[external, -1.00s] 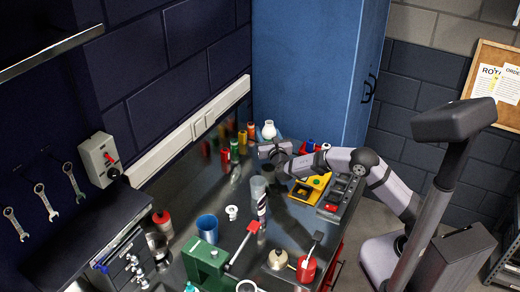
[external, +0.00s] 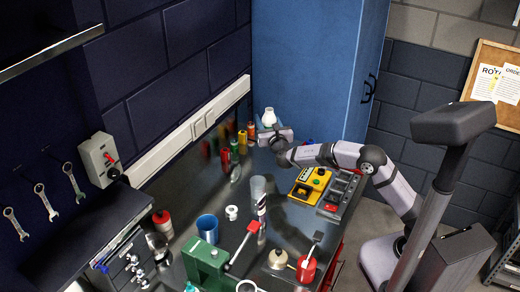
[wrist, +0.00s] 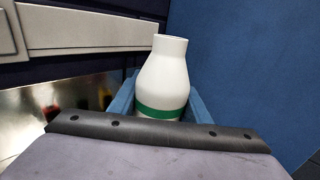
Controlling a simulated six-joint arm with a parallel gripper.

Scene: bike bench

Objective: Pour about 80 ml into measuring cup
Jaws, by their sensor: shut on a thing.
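A white bottle (wrist: 162,78) with a green band stands upright between the two blue fingers of my gripper (wrist: 160,108) in the wrist view. My gripper is shut on it. In the external view the bottle's white top (external: 269,116) shows above my gripper (external: 269,128), at the back of the bench near the blue cabinet. A clear, tall vessel (external: 258,187) stands mid-bench, nearer the camera than my gripper; it may be the measuring cup. The bottle's contents and any liquid level in the vessel cannot be seen.
Small coloured bottles (external: 242,137) stand along the wall left of my gripper. A yellow case (external: 309,184) and a grey tray (external: 340,191) lie right of the clear vessel.

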